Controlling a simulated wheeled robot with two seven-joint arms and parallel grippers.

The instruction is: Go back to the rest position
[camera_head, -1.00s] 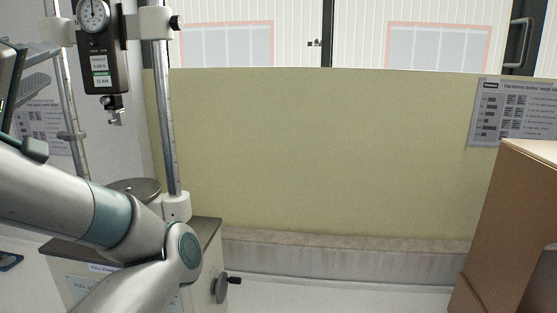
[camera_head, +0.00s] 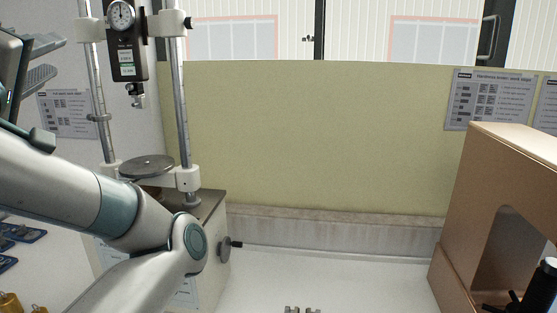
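My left arm comes in from the left, in front of the hardness tester (camera_head: 212,262) with a dial gauge (camera_head: 121,15), two metal columns and a round plate (camera_head: 147,167). Two small grey pieces at the bottom edge look like the fingertips of my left gripper (camera_head: 302,310). The frame cuts off the rest of it, so its opening and any hold are unclear. It shows low between the two testers, apart from both in the picture. My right gripper is out of view.
A brown tester housing (camera_head: 455,225) with an arched opening and a black part (camera_head: 541,285) stands at right. Brass weights (camera_head: 10,303) and blue items (camera_head: 22,232) lie at lower left. A yellow-green panel (camera_head: 320,135) stands behind. The pale surface between the testers looks clear.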

